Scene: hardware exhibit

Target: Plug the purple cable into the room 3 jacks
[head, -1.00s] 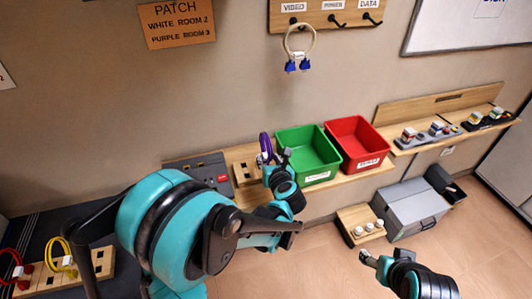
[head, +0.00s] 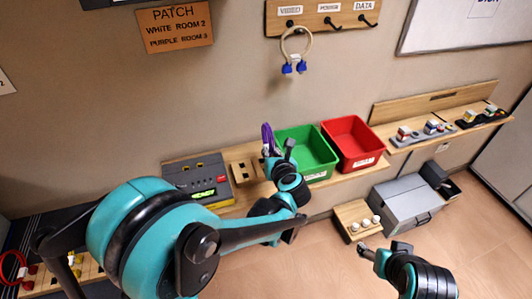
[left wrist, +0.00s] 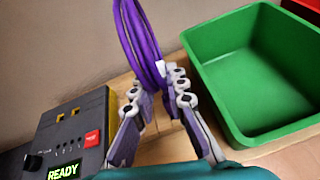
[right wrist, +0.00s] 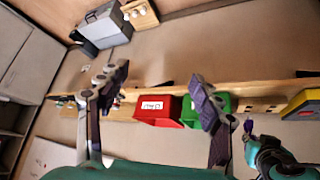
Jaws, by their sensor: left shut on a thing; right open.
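The purple cable (head: 267,136) is a coiled loop held upright in my left gripper (head: 277,158), above the wall shelf in front of the green bin. In the left wrist view the purple loops (left wrist: 140,40) rise from between the shut fingers (left wrist: 157,92); its plugs cannot be made out clearly. An orange sign (head: 174,27) reads patch, white room 2, purple room 3. No jacks labelled room 3 can be read in these frames. My right gripper (head: 384,252) is open and empty, low at the right, away from the cable.
A grey tester (head: 197,176) showing READY stands left of a slotted wooden block (head: 241,176). Green (head: 318,176) and red (head: 371,161) bins are to its right. A red cable (head: 14,262) is at lower left. A white cable with blue plugs (head: 298,45) hangs above.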

